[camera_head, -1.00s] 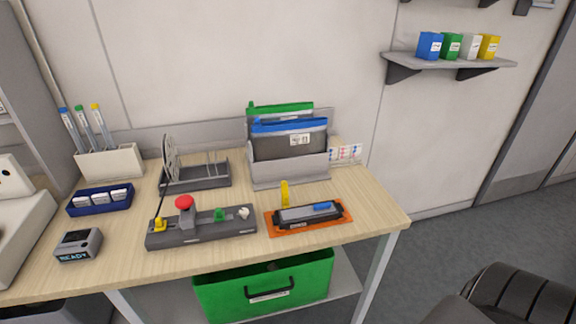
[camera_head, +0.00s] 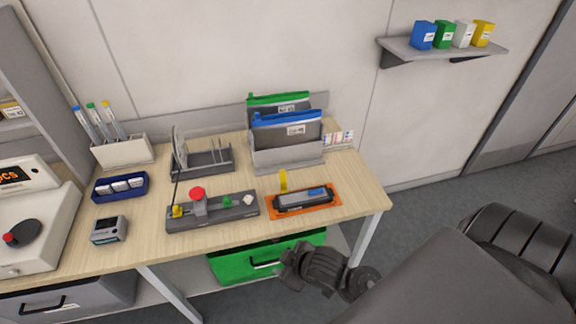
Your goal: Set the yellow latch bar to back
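The yellow latch bar (camera_head: 283,181) stands upright at the rear left of a grey and black feeder unit (camera_head: 303,200). The feeder has a blue piece (camera_head: 317,191) on top and lies on an orange mat (camera_head: 332,210) near the table's front right. My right gripper (camera_head: 288,264) is below and in front of the table edge, in front of the green drawer, well apart from the latch bar. It is dark and small, and its finger opening cannot be made out. My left gripper is not in view.
A grey control box (camera_head: 213,213) with a red knob stands left of the feeder. A grey holder (camera_head: 288,157) with green- and blue-topped pouches stands behind it. A green bin (camera_head: 230,264) sits under the table.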

